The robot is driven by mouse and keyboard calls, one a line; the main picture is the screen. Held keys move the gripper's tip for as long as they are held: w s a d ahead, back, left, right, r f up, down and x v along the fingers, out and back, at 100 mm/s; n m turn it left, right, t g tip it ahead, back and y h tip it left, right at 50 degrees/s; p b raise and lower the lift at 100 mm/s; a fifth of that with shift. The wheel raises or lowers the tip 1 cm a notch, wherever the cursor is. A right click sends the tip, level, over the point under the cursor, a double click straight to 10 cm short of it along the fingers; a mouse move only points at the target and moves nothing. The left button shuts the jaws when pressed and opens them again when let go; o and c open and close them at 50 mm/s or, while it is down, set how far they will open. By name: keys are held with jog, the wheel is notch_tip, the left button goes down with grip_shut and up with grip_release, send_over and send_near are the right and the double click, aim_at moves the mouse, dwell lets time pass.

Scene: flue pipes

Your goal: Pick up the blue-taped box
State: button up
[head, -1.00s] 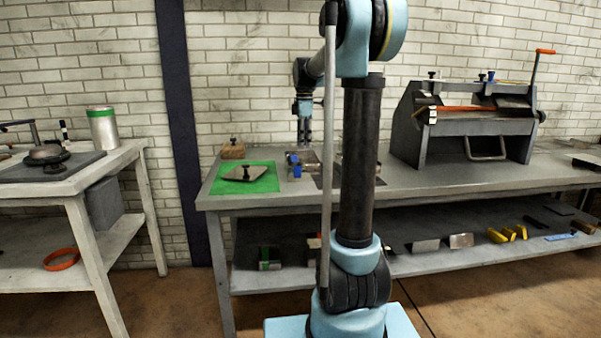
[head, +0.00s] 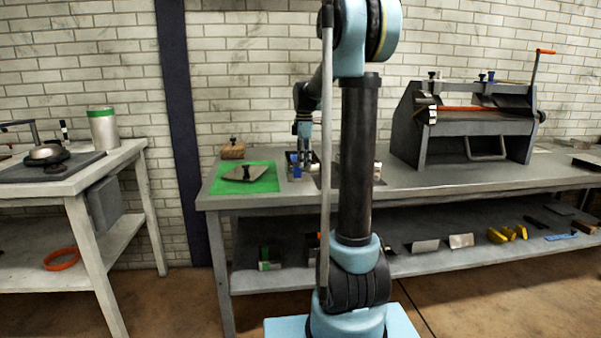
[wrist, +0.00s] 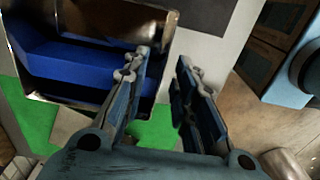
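The blue-taped box (wrist: 88,52) is an open metal box with broad blue bands, at the upper left of the wrist view. In the head view the box (head: 303,169) is small on the bench beside the green mat, partly hidden by my gripper. In the head view my gripper (head: 304,154) is low, right over the box.
A green mat (head: 262,182) with a flat metal piece lies to the left. A wooden block (head: 232,150) stands behind it. A large roller machine (head: 470,125) stands at the bench's right. The bench (head: 430,178) is clear in front of it.

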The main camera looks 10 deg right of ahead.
grip_shut()
